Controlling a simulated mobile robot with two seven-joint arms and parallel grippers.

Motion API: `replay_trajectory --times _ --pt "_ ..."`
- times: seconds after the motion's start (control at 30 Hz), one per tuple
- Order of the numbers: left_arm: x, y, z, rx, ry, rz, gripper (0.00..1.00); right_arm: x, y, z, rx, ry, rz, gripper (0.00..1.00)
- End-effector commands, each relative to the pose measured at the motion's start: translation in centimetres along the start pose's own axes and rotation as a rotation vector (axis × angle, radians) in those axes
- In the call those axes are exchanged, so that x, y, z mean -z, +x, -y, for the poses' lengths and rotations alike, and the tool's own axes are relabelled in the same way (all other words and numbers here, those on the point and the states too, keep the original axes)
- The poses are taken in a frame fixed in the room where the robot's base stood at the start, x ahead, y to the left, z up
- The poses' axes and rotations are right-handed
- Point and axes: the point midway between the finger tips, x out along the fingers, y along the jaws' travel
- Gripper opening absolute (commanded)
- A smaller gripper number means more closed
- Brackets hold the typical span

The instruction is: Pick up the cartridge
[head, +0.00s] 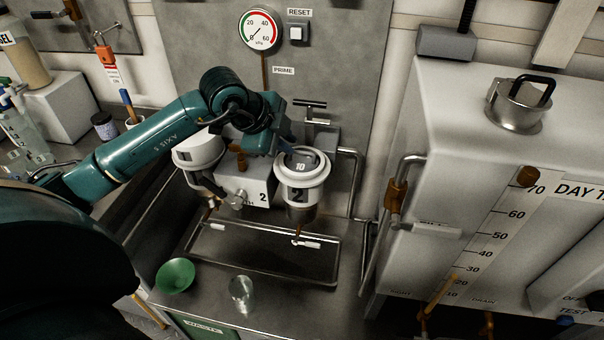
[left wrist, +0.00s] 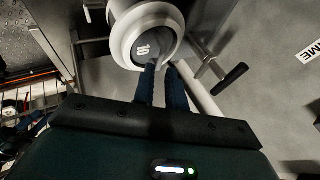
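The cartridge appears to be the grey round piece marked 10 (head: 301,163), sitting inside the white collar of the right-hand housing marked 2 (head: 299,194). In the left wrist view the grey piece (left wrist: 147,46) shows inside the thick white ring (left wrist: 124,35). My left gripper (head: 289,146) reaches in from the upper left to the edge of the grey piece. In the left wrist view its two dark fingers (left wrist: 161,68) point at the near side of the ring with a narrow gap between them. Whether they grip anything is hidden. My right gripper is not in view.
A second white housing (head: 196,152) stands close on the left. A T-handle (head: 310,104) and a bent pipe (head: 354,180) are close behind and right. Below are a drip tray (head: 262,255), a green bowl (head: 176,275) and a glass (head: 243,294). A large white tank (head: 450,130) fills the right.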

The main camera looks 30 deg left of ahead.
Motion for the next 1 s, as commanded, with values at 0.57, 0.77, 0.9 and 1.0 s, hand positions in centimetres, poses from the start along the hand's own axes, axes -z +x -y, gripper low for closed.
replay_trajectory --times 0.57,0.77,0.9,1.0 --pt "0.2 5.5 0.2 0.001 0.001 -0.001 0.13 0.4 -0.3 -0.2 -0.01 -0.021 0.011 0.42" --pt "0.2 5.5 0.2 0.001 0.001 -0.001 0.09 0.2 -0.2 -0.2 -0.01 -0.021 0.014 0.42" --pt "0.2 5.5 0.2 0.001 0.001 -0.001 0.0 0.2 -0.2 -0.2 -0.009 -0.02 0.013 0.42" --pt "0.2 5.5 0.2 0.001 0.001 -0.001 0.0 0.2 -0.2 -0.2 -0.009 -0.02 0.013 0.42"
